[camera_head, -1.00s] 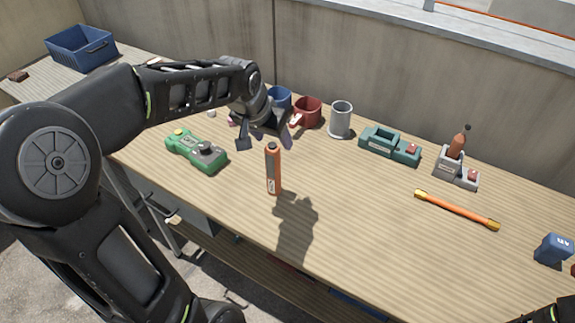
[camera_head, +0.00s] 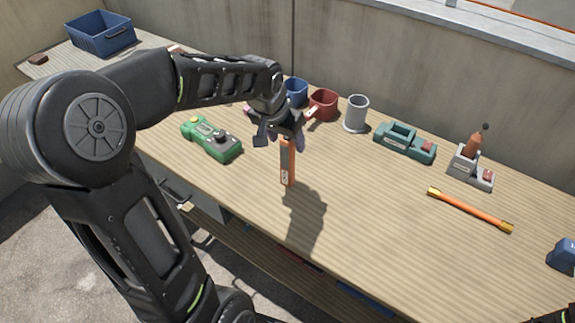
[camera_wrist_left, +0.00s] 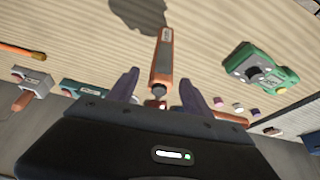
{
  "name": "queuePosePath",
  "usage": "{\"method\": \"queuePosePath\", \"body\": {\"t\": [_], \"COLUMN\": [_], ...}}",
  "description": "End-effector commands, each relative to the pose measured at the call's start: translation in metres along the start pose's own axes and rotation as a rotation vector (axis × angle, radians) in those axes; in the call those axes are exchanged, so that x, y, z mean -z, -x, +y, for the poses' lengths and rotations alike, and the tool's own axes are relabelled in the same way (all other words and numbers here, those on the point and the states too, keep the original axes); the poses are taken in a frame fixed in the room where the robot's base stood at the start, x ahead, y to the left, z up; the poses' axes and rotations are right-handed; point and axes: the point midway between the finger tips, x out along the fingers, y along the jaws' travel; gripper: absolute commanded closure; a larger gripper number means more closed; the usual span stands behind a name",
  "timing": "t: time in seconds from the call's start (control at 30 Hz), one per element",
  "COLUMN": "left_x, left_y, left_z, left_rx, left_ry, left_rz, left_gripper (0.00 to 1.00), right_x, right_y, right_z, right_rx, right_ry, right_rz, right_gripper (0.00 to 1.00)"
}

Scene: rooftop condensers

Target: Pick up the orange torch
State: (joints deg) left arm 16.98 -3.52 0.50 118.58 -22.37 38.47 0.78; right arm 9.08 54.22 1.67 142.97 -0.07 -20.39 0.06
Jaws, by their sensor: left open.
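The orange torch (camera_head: 288,172) stands upright on the wooden workbench, with a dark stripe and a white label on its side. My left gripper (camera_head: 281,143) is open above it, its fingers either side of the torch's upper end, which is partly hidden in the head view. In the left wrist view the torch (camera_wrist_left: 162,60) lies between the two open fingers (camera_wrist_left: 159,78), with a gap on both sides. I see no contact with it.
A green device (camera_head: 212,139) lies left of the torch. A blue mug (camera_head: 297,92), red mug (camera_head: 323,104) and grey cylinder (camera_head: 356,114) stand behind. Right are a teal holder (camera_head: 404,142), grey holder (camera_head: 470,167) and orange rod (camera_head: 469,210). The bench front right of the torch is clear.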

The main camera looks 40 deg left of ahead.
Motion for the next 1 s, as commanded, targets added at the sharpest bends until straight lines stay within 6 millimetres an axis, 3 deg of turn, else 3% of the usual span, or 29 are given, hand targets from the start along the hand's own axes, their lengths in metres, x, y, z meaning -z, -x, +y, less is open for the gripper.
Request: {"method": "queuePosePath", "body": {"t": [0.27,0.6,1.0], "left_x": [0.001,0.002,0.002], "left_y": [-0.006,-0.050,-0.052], "left_z": [0.000,-0.001,-0.001], "left_rx": [0.000,0.000,0.000], "left_ry": [-0.001,-0.001,0.000], "left_rz": [-0.001,0.000,0.001], "left_gripper": [0.42,0.42,0.42], "right_x": [0.000,0.000,0.000], "right_y": [0.002,0.009,0.008], "right_z": [-0.001,-0.003,-0.003], "right_rx": [0.000,0.000,0.000], "right_ry": [0.000,0.000,0.000], "right_rz": [0.000,-0.001,-0.001], "right_gripper": [0.64,0.64,0.64]}}
